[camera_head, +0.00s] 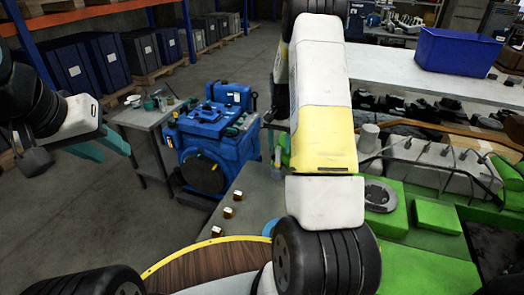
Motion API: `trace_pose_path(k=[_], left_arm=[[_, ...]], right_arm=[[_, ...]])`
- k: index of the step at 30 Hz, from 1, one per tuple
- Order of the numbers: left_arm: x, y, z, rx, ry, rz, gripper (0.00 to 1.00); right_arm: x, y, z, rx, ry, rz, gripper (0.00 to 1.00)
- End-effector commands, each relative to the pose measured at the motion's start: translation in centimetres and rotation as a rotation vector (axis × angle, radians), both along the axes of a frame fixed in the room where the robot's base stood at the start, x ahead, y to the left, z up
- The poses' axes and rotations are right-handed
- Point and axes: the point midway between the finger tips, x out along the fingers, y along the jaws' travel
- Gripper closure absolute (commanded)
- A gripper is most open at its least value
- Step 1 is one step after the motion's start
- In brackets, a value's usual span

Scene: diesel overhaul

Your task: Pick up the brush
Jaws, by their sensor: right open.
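I cannot make out a brush for certain. A small grey side table (139,118) at the left holds several small items, among them a dish, a greenish container (149,103) and a thin stick-like item (171,89), too small to identify. My left gripper (101,147) has teal fingers spread apart with nothing seen between them. It appears in front of and left of the side table. My right arm, with a yellow and white link, crosses the middle of the view. Its gripper does not show.
A blue machine (212,140) stands beside the side table. A green engine (436,215) with a grey cover is at the right. A blue bin (457,52) stands on a white bench (392,72). Several small brownish blocks (228,212) lie on a grey surface. Shelves with dark bins line the back left.

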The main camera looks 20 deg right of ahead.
Motion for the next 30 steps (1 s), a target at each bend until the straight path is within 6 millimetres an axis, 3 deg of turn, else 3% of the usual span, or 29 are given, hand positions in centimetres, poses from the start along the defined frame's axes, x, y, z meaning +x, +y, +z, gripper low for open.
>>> trace_pose_path(k=[12,21,22,28,30], left_arm=[[0.0,0.0,0.0,0.000,0.000,0.000,0.64],[0.0,0.0,0.0,0.000,0.000,0.000,0.64],[0.0,0.0,0.0,0.000,0.000,0.000,0.64],[0.0,0.0,0.0,0.000,0.000,0.000,0.64],[0.0,0.0,0.0,0.000,0.000,0.000,0.64]], right_arm=[[0.7,-0.1,-5.5,0.001,0.002,0.001,0.55],[0.7,-0.1,-6.1,0.001,-0.001,0.001,0.55],[0.7,-0.1,-6.1,0.001,-0.001,0.001,0.56],[0.7,-0.1,-6.1,0.001,-0.001,0.001,0.96],[0.7,-0.1,-6.1,0.001,-0.001,0.001,1.00]])
